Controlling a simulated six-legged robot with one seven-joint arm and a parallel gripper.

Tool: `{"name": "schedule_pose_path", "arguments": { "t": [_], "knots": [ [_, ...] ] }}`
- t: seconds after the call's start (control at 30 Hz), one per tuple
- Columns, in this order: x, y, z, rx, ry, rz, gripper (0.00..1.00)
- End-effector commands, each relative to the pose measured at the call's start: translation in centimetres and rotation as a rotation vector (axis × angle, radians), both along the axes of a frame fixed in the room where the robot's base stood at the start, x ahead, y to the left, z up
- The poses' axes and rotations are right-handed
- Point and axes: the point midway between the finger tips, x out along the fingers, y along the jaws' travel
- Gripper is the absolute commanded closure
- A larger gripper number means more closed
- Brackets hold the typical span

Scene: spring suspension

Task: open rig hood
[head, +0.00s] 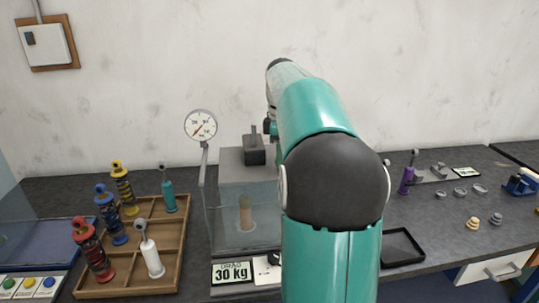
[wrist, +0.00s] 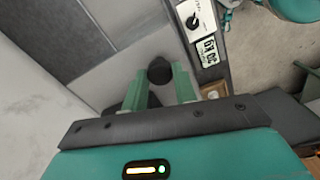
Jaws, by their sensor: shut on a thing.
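The test rig stands at the middle of the bench in the head view, with a grey upper block (head: 240,165) and a clear hood (head: 225,215) in front. The clear panel appears to be down, with a tan cylinder (head: 246,213) seen through it. My gripper (wrist: 160,80) has its two green fingers on either side of a dark round piece (wrist: 160,70), which looks like the hood's handle. It is shut on that piece. In the head view my arm hides most of the gripper and the rig's right side.
A pressure gauge (head: 201,125) rises at the rig's left. A wooden tray (head: 180,240) with several dampers and springs lies left of it. A 30 kg display (head: 231,272) sits at the front. A black tray (head: 403,247) and a purple damper (head: 407,178) are to the right.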

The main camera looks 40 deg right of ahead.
Motion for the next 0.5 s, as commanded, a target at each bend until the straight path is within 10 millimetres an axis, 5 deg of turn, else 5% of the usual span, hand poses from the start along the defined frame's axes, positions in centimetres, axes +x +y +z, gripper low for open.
{"name": "schedule_pose_path", "arguments": {
  "t": [0.5],
  "knots": [
    [-7.5, -10.9, 0.1, -0.002, -0.001, -0.006, 1.0]
  ]
}}
